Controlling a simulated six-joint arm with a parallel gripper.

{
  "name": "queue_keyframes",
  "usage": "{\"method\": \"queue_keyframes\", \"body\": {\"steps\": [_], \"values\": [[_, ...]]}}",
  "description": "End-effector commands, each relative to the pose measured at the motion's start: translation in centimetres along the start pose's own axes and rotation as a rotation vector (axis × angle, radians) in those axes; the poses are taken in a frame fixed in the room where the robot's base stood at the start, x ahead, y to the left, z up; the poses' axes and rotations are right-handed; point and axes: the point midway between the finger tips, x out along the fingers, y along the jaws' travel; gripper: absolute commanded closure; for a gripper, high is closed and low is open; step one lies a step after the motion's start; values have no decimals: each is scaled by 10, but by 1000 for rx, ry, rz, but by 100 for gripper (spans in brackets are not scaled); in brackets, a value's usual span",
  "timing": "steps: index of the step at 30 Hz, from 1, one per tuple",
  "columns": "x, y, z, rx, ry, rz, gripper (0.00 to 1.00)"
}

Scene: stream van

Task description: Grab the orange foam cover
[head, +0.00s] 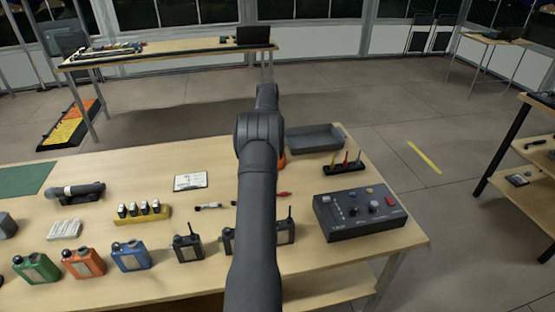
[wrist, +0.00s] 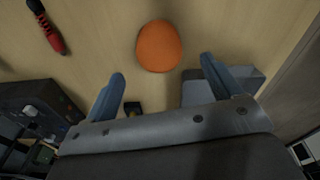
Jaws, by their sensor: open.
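The orange foam cover (wrist: 159,46) is a rounded orange piece on the wooden table in the wrist view. In the head view only a sliver of orange (head: 282,160) shows beside my arm, which hides the rest. The foam cover is not between the fingers. In the head view my arm hides the gripper.
A grey tray (head: 314,139) stands at the table's back right. A small stand with coloured pieces (head: 343,167) and a dark mixer box (head: 358,213) are on the right. A red-and-black connector (wrist: 48,30) lies left of the foam cover.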

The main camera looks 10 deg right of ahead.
Motion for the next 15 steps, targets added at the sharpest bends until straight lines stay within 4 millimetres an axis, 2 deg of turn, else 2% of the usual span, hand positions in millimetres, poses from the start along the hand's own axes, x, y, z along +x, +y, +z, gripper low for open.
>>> {"method": "queue_keyframes", "body": {"steps": [3,11,15], "values": [[17,0,0,0,0,1,16],[31,0,0,0,0,0,16],[51,2,-1,-1,-1,2,16]]}}
